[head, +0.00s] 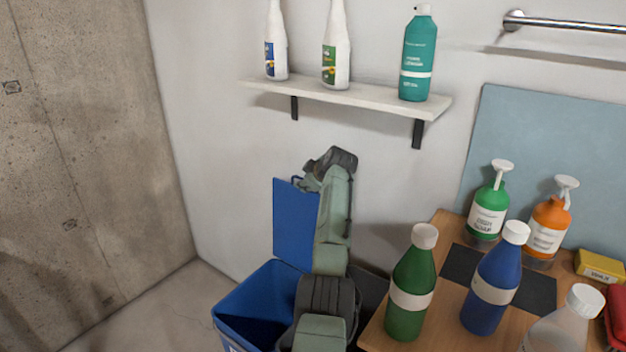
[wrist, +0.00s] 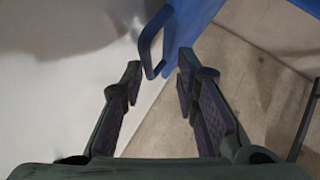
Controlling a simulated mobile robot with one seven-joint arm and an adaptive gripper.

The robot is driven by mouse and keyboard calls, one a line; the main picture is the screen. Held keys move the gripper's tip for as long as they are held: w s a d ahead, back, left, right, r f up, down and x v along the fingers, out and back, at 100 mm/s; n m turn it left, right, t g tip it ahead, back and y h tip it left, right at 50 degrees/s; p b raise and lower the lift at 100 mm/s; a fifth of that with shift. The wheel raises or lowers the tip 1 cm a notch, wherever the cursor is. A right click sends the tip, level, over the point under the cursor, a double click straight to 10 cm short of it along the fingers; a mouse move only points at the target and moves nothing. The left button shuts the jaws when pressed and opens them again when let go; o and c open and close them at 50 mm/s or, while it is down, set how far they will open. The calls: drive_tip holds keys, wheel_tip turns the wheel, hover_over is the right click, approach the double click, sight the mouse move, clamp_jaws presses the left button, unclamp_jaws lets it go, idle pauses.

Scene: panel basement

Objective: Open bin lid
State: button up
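The blue bin (head: 262,305) stands on the floor by the wall, and its open top shows in the head view. Its blue lid (head: 294,222) stands roughly upright at the back of the bin. The lid also shows at the top of the wrist view (wrist: 190,20), with a blue loop handle (wrist: 148,45) on its edge. My gripper (wrist: 159,76) is open, with the handle at or just beyond the gap between its fingertips. I cannot tell whether a finger touches it. In the head view my arm partly hides the bin and the gripper.
A wooden table (head: 436,255) on the right, close to my arm, holds a green bottle (head: 412,285), a blue bottle (head: 492,285) and several other items. A wall shelf (head: 350,97) with bottles is above. Bare floor (head: 150,310) lies left of the bin.

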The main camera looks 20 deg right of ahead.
drive_tip(key=v, duration=0.5)
drive_tip(key=shift+s+d+f, duration=0.1)
drive_tip(key=shift+d, duration=0.1)
